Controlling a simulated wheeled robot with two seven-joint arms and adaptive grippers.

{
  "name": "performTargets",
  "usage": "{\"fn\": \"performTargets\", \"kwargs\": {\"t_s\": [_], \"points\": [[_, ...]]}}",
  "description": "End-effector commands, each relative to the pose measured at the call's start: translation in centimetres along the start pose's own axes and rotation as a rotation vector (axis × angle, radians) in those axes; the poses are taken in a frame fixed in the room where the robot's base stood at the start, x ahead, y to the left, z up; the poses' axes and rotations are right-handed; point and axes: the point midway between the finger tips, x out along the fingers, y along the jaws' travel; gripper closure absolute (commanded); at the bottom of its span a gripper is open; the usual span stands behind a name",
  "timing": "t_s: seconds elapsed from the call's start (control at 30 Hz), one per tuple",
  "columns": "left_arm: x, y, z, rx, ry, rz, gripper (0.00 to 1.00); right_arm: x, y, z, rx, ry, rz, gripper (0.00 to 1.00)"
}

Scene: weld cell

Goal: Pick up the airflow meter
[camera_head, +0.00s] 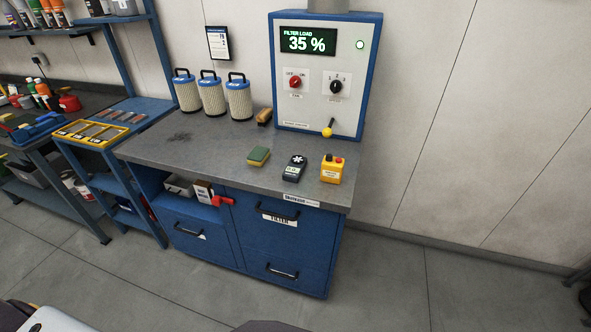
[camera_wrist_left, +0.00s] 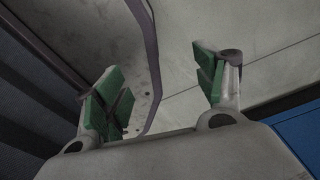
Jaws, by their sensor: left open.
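The airflow meter (camera_head: 295,168) is a small dark handheld device with a white fan symbol and a pale display. It lies on the grey worktop of the blue bench (camera_head: 215,143), near the front edge, between a sponge and a yellow box. My left gripper (camera_wrist_left: 162,95) shows in the left wrist view with its green-padded fingers apart and nothing between them. The airflow meter is not visible in that view. Neither gripper shows in the head view.
A green and yellow sponge (camera_head: 258,156) lies left of the meter and a yellow box with red buttons (camera_head: 332,169) stands right of it. Behind are a control cabinet (camera_head: 325,75), several filter cartridges (camera_head: 212,95) and a brush (camera_head: 264,117). Open floor (camera_head: 420,280) lies at right.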

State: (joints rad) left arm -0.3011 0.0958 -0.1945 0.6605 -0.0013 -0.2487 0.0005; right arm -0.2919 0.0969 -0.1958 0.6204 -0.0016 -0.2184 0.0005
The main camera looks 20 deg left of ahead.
Motion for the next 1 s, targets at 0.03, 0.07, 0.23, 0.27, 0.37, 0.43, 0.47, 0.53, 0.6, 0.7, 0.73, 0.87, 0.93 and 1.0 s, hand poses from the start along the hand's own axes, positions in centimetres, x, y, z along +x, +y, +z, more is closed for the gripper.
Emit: {"fn": "performTargets", "kwargs": {"t_s": [0.03, 0.07, 0.23, 0.27, 0.37, 0.43, 0.47, 0.53, 0.6, 0.7, 0.73, 0.87, 0.93, 1.0], "points": [[-0.2, 0.0, -0.8, -0.001, 0.005, 0.0, 0.2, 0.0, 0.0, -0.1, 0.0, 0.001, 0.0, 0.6], [-0.3, 0.0, -1.4, -0.001, 0.009, 0.0, 0.2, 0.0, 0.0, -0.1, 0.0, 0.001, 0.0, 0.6], [-1.6, 0.0, -4.7, -0.004, 0.021, 0.0, 0.2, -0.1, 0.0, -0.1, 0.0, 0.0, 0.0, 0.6], [-1.9, 0.0, -5.4, -0.005, 0.025, 0.0, 0.2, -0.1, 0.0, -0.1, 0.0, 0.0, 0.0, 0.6], [-3.0, -0.1, -7.8, -0.007, 0.035, -0.001, 0.2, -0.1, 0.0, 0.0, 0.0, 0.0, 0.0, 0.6], [-3.9, -0.1, -9.4, -0.009, 0.041, 0.0, 0.2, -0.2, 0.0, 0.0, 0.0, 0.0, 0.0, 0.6], [-4.3, -0.1, -10.0, -0.01, 0.043, 0.0, 0.2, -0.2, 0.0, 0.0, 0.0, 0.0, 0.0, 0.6], [-5.3, -0.1, -11.6, -0.011, 0.05, 0.0, 0.2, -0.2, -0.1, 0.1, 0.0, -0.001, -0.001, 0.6], [-6.4, -0.1, -13.1, -0.013, 0.056, -0.001, 0.2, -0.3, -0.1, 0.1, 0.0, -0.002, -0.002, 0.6], [-8.0, -0.2, -15.2, -0.015, 0.065, -0.001, 0.2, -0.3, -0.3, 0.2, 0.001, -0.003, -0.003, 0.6], [-8.6, -0.2, -15.7, -0.016, 0.068, -0.001, 0.2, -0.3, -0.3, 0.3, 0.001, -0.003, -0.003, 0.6], [-11.1, -0.3, -18.3, -0.019, 0.08, -0.001, 0.2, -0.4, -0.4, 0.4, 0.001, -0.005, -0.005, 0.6], [-12.5, -0.4, -19.5, -0.021, 0.086, -0.001, 0.2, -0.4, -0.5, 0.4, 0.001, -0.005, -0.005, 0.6], [-14.0, -0.4, -20.6, -0.023, 0.092, -0.001, 0.2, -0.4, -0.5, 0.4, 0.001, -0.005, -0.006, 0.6]]}}
